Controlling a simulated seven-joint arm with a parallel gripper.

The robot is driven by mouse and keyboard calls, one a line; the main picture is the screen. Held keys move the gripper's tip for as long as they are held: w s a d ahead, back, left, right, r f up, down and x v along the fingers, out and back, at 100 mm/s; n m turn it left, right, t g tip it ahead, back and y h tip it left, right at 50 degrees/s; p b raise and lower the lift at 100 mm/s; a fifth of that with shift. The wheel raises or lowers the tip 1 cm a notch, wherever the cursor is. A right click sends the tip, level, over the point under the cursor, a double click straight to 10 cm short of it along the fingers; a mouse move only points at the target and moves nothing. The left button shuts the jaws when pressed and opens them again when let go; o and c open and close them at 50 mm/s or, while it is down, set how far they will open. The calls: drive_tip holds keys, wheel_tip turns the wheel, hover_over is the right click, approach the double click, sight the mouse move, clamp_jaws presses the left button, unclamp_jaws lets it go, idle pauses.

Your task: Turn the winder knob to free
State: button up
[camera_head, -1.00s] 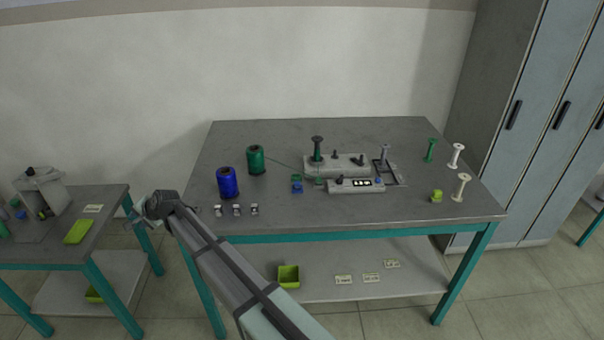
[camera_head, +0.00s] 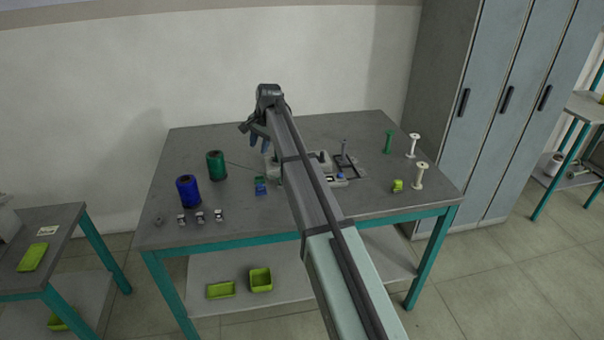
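The grey winder (camera_head: 338,182) is on the table, and my arm hides most of it. Its right end shows with a thin post (camera_head: 344,148) and a small blue part (camera_head: 341,177). I cannot make out the winder knob; it may be behind my arm. My gripper (camera_head: 259,142) is above the table at the winder's left end, pointing down. Its two dark fingers look apart, with nothing visible between them. I cannot tell whether it touches the winder.
Blue (camera_head: 188,191) and green (camera_head: 216,165) thread spools stand left of the winder. Small metal pieces (camera_head: 200,217) lie near the front edge. A green bobbin (camera_head: 388,142) and white bobbins (camera_head: 419,175) stand at right. Lockers (camera_head: 480,110) rise behind the table's right side.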

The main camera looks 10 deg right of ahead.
drive_tip(key=s+d+r+m+g+h, duration=0.1)
drive_tip(key=s+d+g, duration=0.1)
drive_tip(key=d, duration=0.5)
drive_tip(key=s+d+r+g+h, duration=0.1)
drive_tip(key=s+d, duration=0.1)
drive_tip(key=d, duration=0.5)
drive_tip(key=f, duration=1.4)
drive_tip(key=shift+w+d, duration=0.15)
drive_tip(key=shift+w, duration=0.1)
drive_tip(key=shift+c, duration=0.2)
clamp_jaws()
